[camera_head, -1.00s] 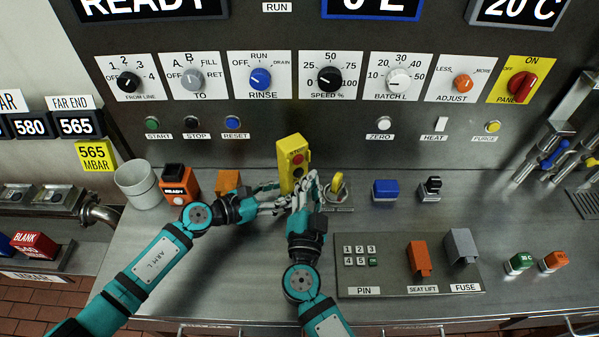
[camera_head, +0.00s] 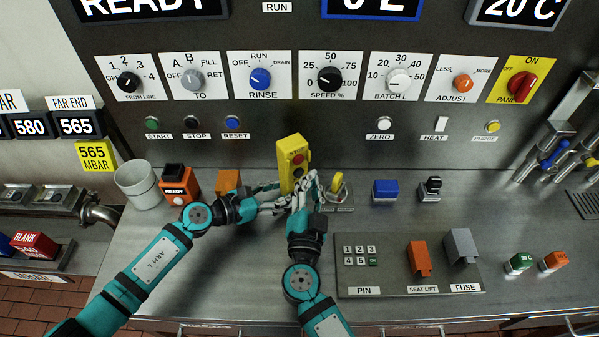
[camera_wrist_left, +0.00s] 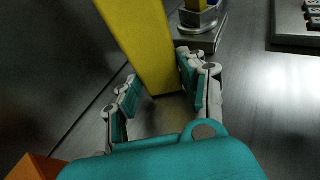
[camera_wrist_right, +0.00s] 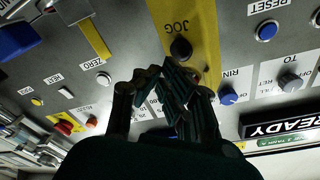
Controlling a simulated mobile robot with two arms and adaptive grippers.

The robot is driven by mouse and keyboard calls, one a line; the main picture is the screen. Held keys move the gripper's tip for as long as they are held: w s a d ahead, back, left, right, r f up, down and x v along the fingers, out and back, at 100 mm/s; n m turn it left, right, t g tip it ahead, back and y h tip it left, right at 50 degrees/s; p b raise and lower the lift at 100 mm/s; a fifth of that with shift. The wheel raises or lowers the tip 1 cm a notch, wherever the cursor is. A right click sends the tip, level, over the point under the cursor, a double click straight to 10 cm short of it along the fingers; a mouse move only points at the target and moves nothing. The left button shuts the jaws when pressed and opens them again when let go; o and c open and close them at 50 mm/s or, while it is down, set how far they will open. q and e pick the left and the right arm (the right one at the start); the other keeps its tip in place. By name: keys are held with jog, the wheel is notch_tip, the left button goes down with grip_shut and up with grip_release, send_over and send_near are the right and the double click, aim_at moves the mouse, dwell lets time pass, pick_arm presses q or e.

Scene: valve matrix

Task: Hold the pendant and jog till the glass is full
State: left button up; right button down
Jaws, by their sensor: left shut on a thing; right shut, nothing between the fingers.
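The yellow pendant (camera_head: 291,154) stands upright above the counter, a red button near its top and dark buttons below. My left gripper (camera_head: 281,204) is shut around its lower part; in the left wrist view the pendant (camera_wrist_left: 147,45) lies between the fingers. My right gripper (camera_head: 308,183) is shut and empty, close to the pendant's front. In the right wrist view its fingertips (camera_wrist_right: 168,72) are beside the pendant's dark button (camera_wrist_right: 181,48) under the word JOG; I cannot tell whether they touch it. No drinking glass is clearly visible; a pale cup (camera_head: 137,188) stands at the left.
Behind is a panel with a row of knobs (camera_head: 330,79) and buttons. A yellow-handled key switch (camera_head: 337,187) is close right of my right gripper. An orange READY unit (camera_head: 178,187) stands at the left. A PIN plate (camera_head: 400,280) lies at front; taps (camera_head: 548,155) are far right.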

jog(key=shift+w+a, duration=0.1)
jog(key=shift+w, duration=0.05)
jog(key=shift+w+a, duration=0.15)
jog(key=shift+w, duration=0.05)
jog(key=shift+w+a+r, duration=0.2)
jog(key=shift+w+a, duration=0.15)
jog(key=shift+w, duration=0.25)
dwell(3.1)
jog(key=shift+s+d+r, duration=0.1)
jog(key=shift+s+d, duration=0.05)
jog(key=shift+s, duration=0.9)
jog(key=s+d, duration=0.1)
jog(key=s, duration=0.1)
jog(key=s+d, duration=0.2)
dwell(2.5)
